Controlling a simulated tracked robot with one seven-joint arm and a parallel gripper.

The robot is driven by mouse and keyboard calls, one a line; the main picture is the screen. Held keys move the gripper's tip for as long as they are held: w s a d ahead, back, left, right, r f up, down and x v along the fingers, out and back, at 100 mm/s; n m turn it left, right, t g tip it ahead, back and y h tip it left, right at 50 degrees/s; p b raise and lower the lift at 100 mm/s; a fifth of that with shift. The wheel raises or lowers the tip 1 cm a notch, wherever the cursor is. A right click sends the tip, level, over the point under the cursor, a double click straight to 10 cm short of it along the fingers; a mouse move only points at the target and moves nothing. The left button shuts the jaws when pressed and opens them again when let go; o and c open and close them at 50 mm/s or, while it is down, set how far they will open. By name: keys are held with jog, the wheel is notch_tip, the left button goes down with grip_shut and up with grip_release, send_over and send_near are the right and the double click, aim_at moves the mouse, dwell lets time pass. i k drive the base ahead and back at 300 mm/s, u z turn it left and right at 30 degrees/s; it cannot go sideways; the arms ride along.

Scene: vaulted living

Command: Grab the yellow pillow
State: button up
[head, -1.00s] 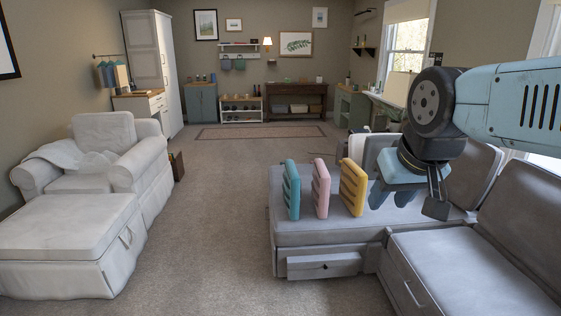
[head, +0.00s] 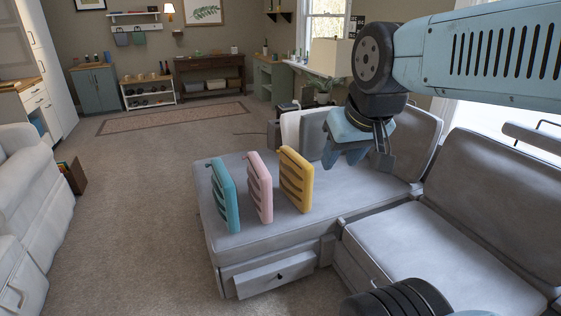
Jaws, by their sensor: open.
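The yellow pillow (head: 296,180) stands upright on the grey sofa's chaise seat (head: 240,226). It is the rightmost of a row of three thin slatted pillows. A pink pillow (head: 260,187) stands to its left, and a teal pillow (head: 224,196) stands left of that. Small gaps show between them. My gripper (head: 342,155) is blue and hangs from my arm, up and to the right of the yellow pillow in the picture. It is open, apart from the pillow, and nothing shows between its fingers.
The sofa's right section (head: 440,250) and its back cushions (head: 412,145) lie under and beside my arm. A drawer (head: 275,276) juts from the chaise front. Open carpet (head: 130,220) lies left of the sofa. A white armchair (head: 22,185) stands at the far left.

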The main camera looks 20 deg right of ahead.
aim_at(296, 174)
jog(key=z, duration=0.15)
jog(key=i, duration=1.35)
jog(key=z, duration=0.2)
